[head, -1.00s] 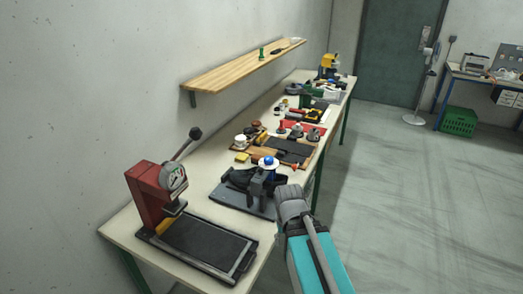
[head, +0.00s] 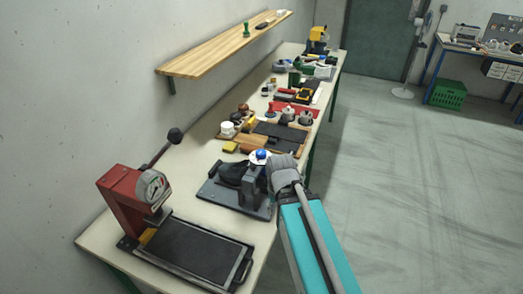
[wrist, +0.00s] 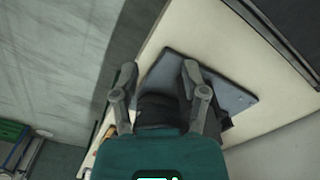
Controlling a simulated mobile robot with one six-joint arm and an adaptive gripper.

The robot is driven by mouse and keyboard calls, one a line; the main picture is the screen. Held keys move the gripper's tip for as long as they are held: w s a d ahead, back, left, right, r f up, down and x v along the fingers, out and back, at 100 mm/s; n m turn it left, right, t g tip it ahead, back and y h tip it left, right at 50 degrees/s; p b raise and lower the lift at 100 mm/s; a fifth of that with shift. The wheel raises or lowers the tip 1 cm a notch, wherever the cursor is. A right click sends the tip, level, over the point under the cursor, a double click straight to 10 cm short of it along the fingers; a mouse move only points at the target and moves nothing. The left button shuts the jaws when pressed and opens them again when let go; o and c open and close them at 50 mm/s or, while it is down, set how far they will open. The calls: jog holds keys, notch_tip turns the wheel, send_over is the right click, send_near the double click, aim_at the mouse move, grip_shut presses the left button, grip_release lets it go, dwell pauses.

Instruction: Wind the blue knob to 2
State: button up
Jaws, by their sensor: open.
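The blue knob (head: 262,154), with a white rim, sits on top of a dark device on a grey base plate (head: 226,199) at the near part of the bench. Its scale and pointer are too small to read. In the head view my grey wrist is just right of the knob, and my fingers cannot be made out clearly. In the wrist view my gripper (wrist: 159,73) is open, its two fingers apart above the grey plate and a dark object. Nothing shows held between the fingertips. The knob does not show in the wrist view.
A red press (head: 128,205) with a gauge, lever and black tray stands at the near left of the bench. A yellow block (head: 230,147) and a wooden board (head: 257,143) with several items lie beyond the device. A wooden shelf (head: 215,52) hangs on the wall.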

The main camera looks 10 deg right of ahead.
jog(key=o, duration=0.4)
jog(key=shift+w+a+r, duration=0.1)
jog(key=shift+w, duration=0.05)
jog(key=shift+o, duration=0.6)
jog(key=shift+w+r+p, duration=0.2)
jog(key=shift+p, duration=0.1)
notch_tip(320, 180, up, 17)
jog(key=n+p, duration=0.8)
jog(key=p, duration=0.9)
send_over(261, 151)
jog(key=shift+f+n, duration=0.2)
jog(key=shift+n, duration=0.1)
jog(key=shift+s+f+b, duration=0.1)
jog(key=shift+f+b, duration=0.1)
jog(key=shift+b, duration=0.25)
notch_tip(261, 151, down, 13)
jog(key=b, duration=1.3)
jog(key=shift+f, duration=0.2)
